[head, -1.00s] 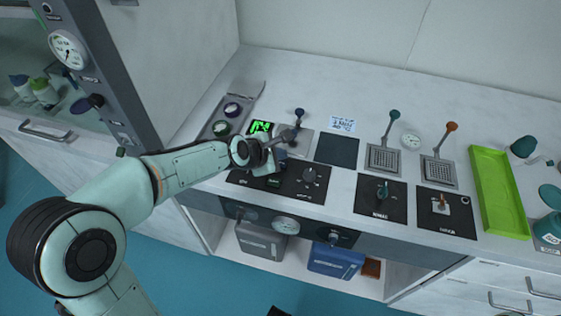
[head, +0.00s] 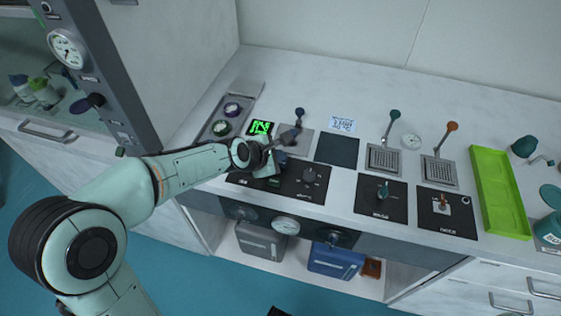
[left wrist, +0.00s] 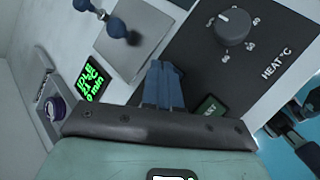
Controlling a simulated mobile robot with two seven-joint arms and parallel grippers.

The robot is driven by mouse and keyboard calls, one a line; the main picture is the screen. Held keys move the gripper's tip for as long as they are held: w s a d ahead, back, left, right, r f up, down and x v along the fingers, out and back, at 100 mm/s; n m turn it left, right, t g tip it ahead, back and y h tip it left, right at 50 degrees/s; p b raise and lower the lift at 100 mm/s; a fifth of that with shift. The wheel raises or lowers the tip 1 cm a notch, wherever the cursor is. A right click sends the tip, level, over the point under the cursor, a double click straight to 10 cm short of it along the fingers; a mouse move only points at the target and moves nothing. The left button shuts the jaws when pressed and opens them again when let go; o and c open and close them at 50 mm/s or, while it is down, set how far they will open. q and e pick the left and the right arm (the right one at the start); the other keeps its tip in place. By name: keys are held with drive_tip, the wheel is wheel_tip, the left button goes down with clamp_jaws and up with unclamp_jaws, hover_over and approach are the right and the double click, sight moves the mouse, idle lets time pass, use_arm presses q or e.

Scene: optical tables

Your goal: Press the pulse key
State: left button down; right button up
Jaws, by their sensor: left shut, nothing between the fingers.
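A small green key (head: 273,183) sits on the black control panel (head: 312,193) at the counter's front edge. It also shows in the left wrist view (left wrist: 209,108), partly hidden; I read only "AST" on it. My left gripper (head: 283,158) is over this panel's left part, close to the key. In the left wrist view its blue fingers (left wrist: 163,82) are together and empty, just left of the key. I cannot tell whether they touch the panel. The right gripper is not in view.
A HEAT °C knob (left wrist: 234,27) stands on the same panel. A green-lit display (head: 260,128) and a blue-knobbed lever (head: 299,113) are behind it. The back of the counter is clear.

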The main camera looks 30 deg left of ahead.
use_arm(q)
drive_tip(key=shift+f, duration=0.45)
idle(0.4)
drive_tip(key=shift+r, duration=0.1)
drive_tip(key=shift+r+p, duration=0.8)
drive_tip(key=shift+r+p, duration=0.5)
drive_tip(key=shift+p, duration=0.05)
wheel_tip(320, 180, up, 4)
drive_tip(key=p, duration=0.4)
idle(0.6)
